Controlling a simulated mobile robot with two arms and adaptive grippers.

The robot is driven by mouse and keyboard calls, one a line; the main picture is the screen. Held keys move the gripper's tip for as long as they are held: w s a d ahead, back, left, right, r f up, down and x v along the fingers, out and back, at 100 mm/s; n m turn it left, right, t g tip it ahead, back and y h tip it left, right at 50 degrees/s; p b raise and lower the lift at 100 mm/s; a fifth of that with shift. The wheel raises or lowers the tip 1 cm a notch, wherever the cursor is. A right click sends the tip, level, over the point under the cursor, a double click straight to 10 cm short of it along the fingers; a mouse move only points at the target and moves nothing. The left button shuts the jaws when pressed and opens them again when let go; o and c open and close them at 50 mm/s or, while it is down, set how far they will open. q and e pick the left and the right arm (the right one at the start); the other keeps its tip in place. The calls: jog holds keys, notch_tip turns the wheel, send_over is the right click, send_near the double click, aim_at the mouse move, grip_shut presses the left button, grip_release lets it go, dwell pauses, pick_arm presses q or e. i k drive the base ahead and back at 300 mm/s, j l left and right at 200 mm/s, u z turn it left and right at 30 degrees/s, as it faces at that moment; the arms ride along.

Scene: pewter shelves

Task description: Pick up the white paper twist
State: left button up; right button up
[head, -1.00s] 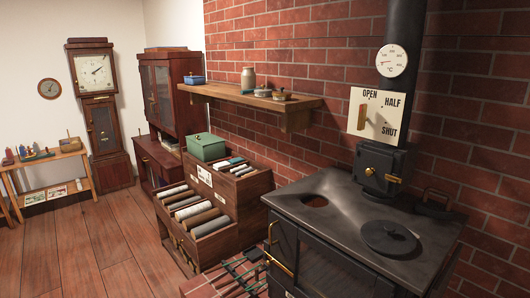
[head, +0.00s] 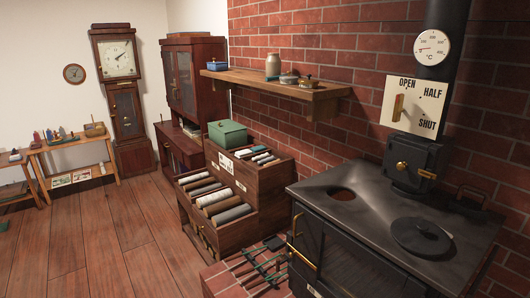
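I cannot make out a white paper twist anywhere in the head view. Small pale rolls lie among dark ones in the upper tier of the wooden stepped rack (head: 240,190), but they are too small to tell apart. Larger grey and whitish rolls (head: 221,200) lie in its lower tier. Neither of my grippers is in view.
A black stove (head: 365,222) with an open round hole and a lid fills the right. A wall shelf (head: 275,84) holds several pots. A green box (head: 228,133) tops the rack. A side table (head: 75,145) stands far left. The wooden floor (head: 110,235) is clear at left.

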aim_at(261, 157)
jog(key=i+j+z, duration=0.15)
jog(key=i+j, duration=1.1)
jog(key=j, duration=0.15)
jog(key=u, duration=0.65)
jog(key=i+j+u, duration=0.2)
jog(key=i+u, duration=0.55)
jog(key=i, duration=2.1)
jog(key=i+j+z, duration=0.2)
jog(key=i, duration=0.3)
jog(key=i+z, duration=0.2)
jog(key=i, duration=0.25)
jog(key=i+j+z, duration=0.2)
jog(key=i, duration=0.25)
jog(key=z, duration=2.05)
